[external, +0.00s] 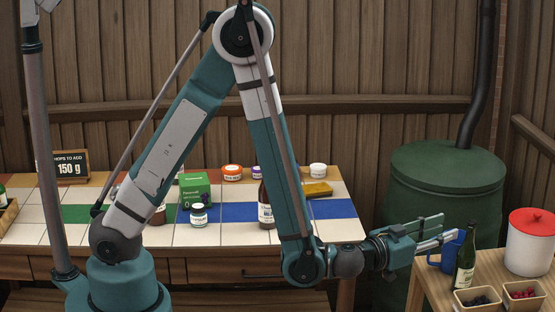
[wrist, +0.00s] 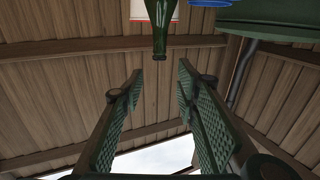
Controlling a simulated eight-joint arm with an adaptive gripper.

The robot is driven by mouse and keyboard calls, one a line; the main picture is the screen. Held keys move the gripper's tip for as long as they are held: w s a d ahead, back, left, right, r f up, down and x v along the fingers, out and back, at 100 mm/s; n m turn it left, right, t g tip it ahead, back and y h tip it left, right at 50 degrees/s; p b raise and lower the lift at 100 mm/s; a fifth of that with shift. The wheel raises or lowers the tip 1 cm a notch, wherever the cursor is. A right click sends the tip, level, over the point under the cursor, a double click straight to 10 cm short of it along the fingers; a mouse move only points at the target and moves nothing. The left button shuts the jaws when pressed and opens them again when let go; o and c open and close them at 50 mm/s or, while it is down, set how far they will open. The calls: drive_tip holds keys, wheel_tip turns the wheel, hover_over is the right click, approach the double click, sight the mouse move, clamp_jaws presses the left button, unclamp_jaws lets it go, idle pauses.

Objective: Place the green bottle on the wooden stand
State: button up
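The green bottle (external: 465,270) with a pale label stands upright on the small wooden side table (external: 418,289) at the right. My gripper (external: 449,229) is open and empty, just left of the bottle near its neck height. In the wrist view my gripper (wrist: 160,88) has its two padded fingers apart. The bottle's neck (wrist: 160,38) shows beyond the fingertips, pointing down in the picture, with nothing between the pads. A low wooden piece (external: 8,215) is cut off at the far left edge; I cannot tell if it is the wooden stand.
A blue mug (external: 447,255) is behind my gripper. A white pot with a red lid (external: 531,243) and two berry boxes (external: 477,299) crowd the bottle. The tiled counter (external: 100,232) holds jars, a green box (external: 184,187) and a brown bottle (external: 265,206). A green barrel (external: 446,185) stands behind.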

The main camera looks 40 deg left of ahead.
drive_tip(key=w+a+r+m+h, duration=0.1)
drive_tip(key=w+a+r, duration=0.1)
drive_tip(key=a+r, duration=0.35)
drive_tip(key=w+a+r+m+h, duration=0.1)
drive_tip(key=w+a+r+h, duration=0.1)
drive_tip(key=r, duration=0.7)
drive_tip(key=s+a+r+g, duration=0.1)
drive_tip(key=a+r+g, duration=0.25)
drive_tip(key=a, duration=0.65)
drive_tip(key=s+a+f+n+g+y, duration=0.2)
drive_tip(key=s+a, duration=0.6)
drive_tip(key=a, duration=0.4)
drive_tip(key=s+a+f+n+g+y, duration=0.2)
drive_tip(key=s+a+f+y, duration=0.2)
drive_tip(key=a, duration=0.9)
drive_tip(key=s+a+f+n+g+y, duration=0.2)
drive_tip(key=s+a+f+y, duration=0.1)
drive_tip(key=s+a, duration=0.8)
drive_tip(key=shift+s+a+n+y, duration=0.3)
drive_tip(key=shift+a+y, duration=0.2)
drive_tip(key=shift+a, duration=0.7)
